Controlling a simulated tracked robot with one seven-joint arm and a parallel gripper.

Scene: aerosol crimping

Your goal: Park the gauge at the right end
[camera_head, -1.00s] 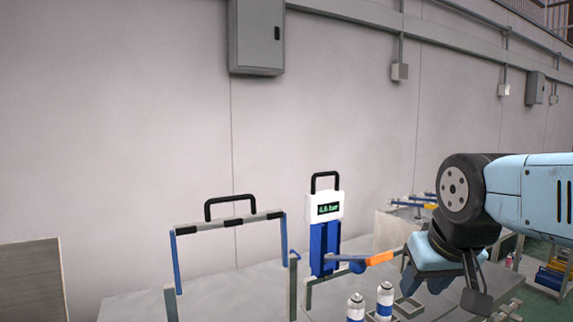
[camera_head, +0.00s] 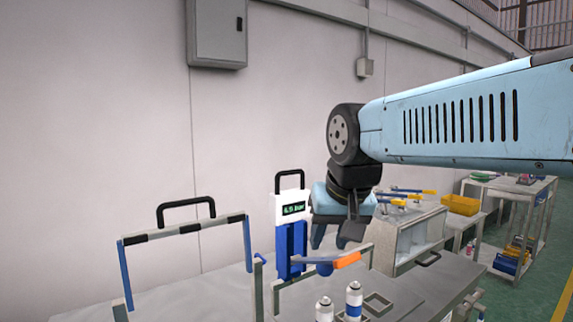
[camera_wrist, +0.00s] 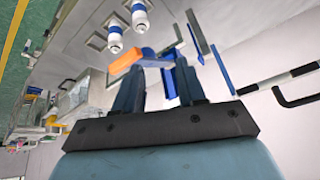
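The unit with a digital readout in bar, which looks like the gauge (camera_head: 290,208), has a white head, a black top handle and a blue body. It stands upright on the grey bench (camera_head: 180,300). A lever with an orange grip (camera_head: 347,260) sticks out to its right, and the orange grip also shows in the wrist view (camera_wrist: 126,62). My gripper (camera_head: 336,242) is just right of the unit, over the lever. In the wrist view my gripper (camera_wrist: 162,72) has its fingers apart with nothing clamped between them. Contact with the lever cannot be told.
A frame with a striped bar (camera_head: 185,229) and black handle stands left of the gauge. White-and-blue cans (camera_head: 354,300) stand in front, near square holders (camera_head: 378,303). A clear-sided box (camera_head: 415,240) is at right. A cart (camera_head: 515,215) with bins stands farther right.

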